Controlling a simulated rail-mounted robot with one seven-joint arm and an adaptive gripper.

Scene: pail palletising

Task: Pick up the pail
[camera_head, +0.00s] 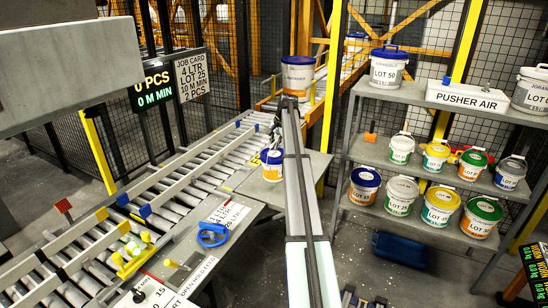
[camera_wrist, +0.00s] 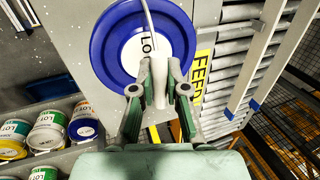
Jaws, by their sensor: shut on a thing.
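The pail (camera_head: 272,170), white and orange with a blue lid, is upright at the grey table beside the roller conveyor. I cannot tell whether its base touches the table. In the wrist view its round blue lid (camera_wrist: 104,50) with a white "LO" label fills the upper middle. My gripper (camera_head: 277,132) is directly above the pail, partly hidden by my arm. In the wrist view my gripper (camera_wrist: 159,92) is shut on the white grip (camera_wrist: 159,76) of the pail's raised wire handle. The pail's lower side is hidden there by the lid.
A roller conveyor (camera_head: 180,160) with side rails runs along the left of the table (camera_head: 307,169). Another blue-lidded pail (camera_head: 298,76) stands farther back. A shelf rack (camera_head: 420,95) with several pails is at right. A blue clamp-like object (camera_head: 213,235) lies in front.

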